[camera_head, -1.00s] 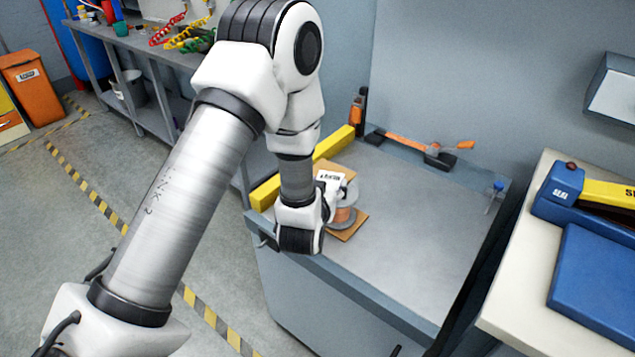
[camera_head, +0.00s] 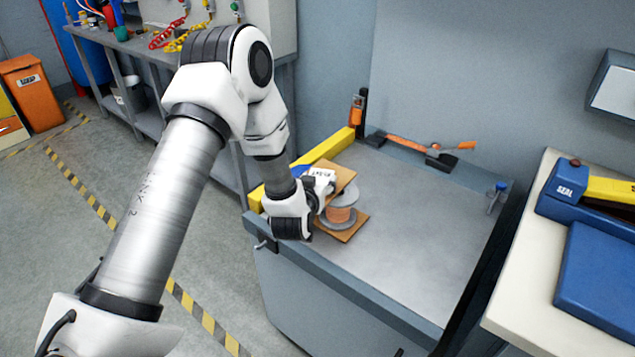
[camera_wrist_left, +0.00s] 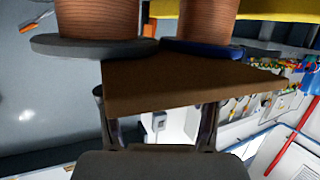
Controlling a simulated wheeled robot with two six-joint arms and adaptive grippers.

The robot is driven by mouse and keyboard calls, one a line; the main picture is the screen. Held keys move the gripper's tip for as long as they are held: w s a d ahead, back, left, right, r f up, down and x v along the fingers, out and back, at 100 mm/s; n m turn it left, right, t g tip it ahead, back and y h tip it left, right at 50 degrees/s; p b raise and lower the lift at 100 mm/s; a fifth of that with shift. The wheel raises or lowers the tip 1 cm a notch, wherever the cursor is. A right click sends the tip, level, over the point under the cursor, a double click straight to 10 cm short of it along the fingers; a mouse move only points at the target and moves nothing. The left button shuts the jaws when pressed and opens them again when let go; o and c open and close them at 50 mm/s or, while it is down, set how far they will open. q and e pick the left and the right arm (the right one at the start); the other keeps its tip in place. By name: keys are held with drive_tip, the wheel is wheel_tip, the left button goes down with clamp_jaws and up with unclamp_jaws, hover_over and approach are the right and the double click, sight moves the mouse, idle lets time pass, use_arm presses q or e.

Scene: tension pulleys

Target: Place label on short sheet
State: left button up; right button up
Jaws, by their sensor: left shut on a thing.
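My left gripper (camera_head: 326,192) is shut on a flat brown sheet (camera_head: 346,177), held slightly tilted at the height of the spool tops. In the left wrist view the sheet (camera_wrist_left: 180,88) lies between the fingers. A copper-wound spool with grey flanges (camera_head: 341,216) stands beneath it on a lower brown sheet (camera_head: 347,236). A second spool with a blue flange (camera_wrist_left: 205,47) shows beside it, mostly hidden by my arm in the head view. My right gripper is out of view.
The grey table (camera_head: 425,220) is clear to the right of the spools. A yellow bar (camera_head: 333,145) runs along its left edge. An orange-handled tool (camera_head: 405,143) sits at the back. A blue sealer (camera_head: 590,215) stands on a separate bench at right.

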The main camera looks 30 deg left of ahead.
use_arm(q)
drive_tip(key=shift+s+f, duration=0.2)
drive_tip(key=shift+f, duration=0.2)
